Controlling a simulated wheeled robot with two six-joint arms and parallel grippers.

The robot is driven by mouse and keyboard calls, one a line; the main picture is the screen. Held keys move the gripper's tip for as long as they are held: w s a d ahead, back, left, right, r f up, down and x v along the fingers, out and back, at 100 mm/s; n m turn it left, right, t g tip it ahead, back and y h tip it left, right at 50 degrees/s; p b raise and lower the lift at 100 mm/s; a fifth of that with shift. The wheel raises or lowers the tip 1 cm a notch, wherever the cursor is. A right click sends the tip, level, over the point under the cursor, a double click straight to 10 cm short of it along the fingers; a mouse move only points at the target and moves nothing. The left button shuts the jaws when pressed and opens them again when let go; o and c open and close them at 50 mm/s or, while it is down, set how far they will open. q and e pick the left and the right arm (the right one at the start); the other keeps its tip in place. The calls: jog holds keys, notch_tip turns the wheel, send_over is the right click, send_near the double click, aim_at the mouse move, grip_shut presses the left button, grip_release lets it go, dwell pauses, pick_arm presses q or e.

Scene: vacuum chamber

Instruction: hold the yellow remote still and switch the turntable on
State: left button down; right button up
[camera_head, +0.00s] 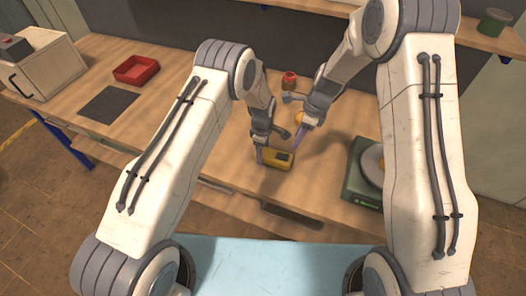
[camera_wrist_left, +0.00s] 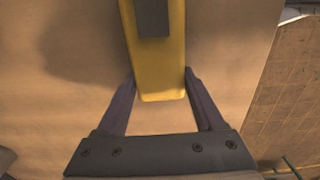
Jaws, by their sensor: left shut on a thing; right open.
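The yellow remote (camera_head: 276,159) lies on the wooden table near its front edge, with a dark panel on its top. My left gripper (camera_head: 265,150) is shut on the remote's left end. In the left wrist view the fingers of the left gripper (camera_wrist_left: 160,90) stand on both sides of the remote (camera_wrist_left: 161,80). My right gripper (camera_head: 297,142) is open and empty, just right of the remote and close to it. The turntable (camera_head: 362,187), a green box with a grey disc on top, stands to the right, partly hidden by my right arm. Its switch cannot be made out.
A small red jar (camera_head: 289,80) stands behind my grippers. An orange thing (camera_head: 299,118) is partly hidden by my right gripper. A shelf holds a green can (camera_head: 494,23).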

jog(key=shift+d, duration=0.15)
jog(key=c, duration=0.5)
jog(key=w+d+n+t+h, duration=0.1)
jog(key=d+n, duration=0.1)
jog(key=d, duration=0.1)
jog(key=w+d+n+t+h, duration=0.1)
jog(key=w+d+n, duration=0.1)
jog(key=d+n, duration=0.1)
jog(key=w+d+n+t+h, duration=0.1)
jog(key=w+d+n, duration=0.1)
jog(key=d+n, duration=0.1)
jog(key=shift+w+r, duration=0.15)
jog(key=shift+w, duration=0.05)
grip_shut()
notch_tip(320, 180, up, 3)
jog(key=w+a+n+t+y, duration=0.25)
jog(key=n+y, duration=0.25)
jog(key=n, duration=1.3)
jog(key=s+a+n+g+y, duration=0.2)
jog(key=s+n+g, duration=0.1)
jog(key=s+n, duration=0.6)
jog(key=shift+s+a+y, duration=0.25)
jog(key=shift+s+y, duration=0.05)
jog(key=shift+s, duration=0.1)
jog(key=shift+g, duration=0.25)
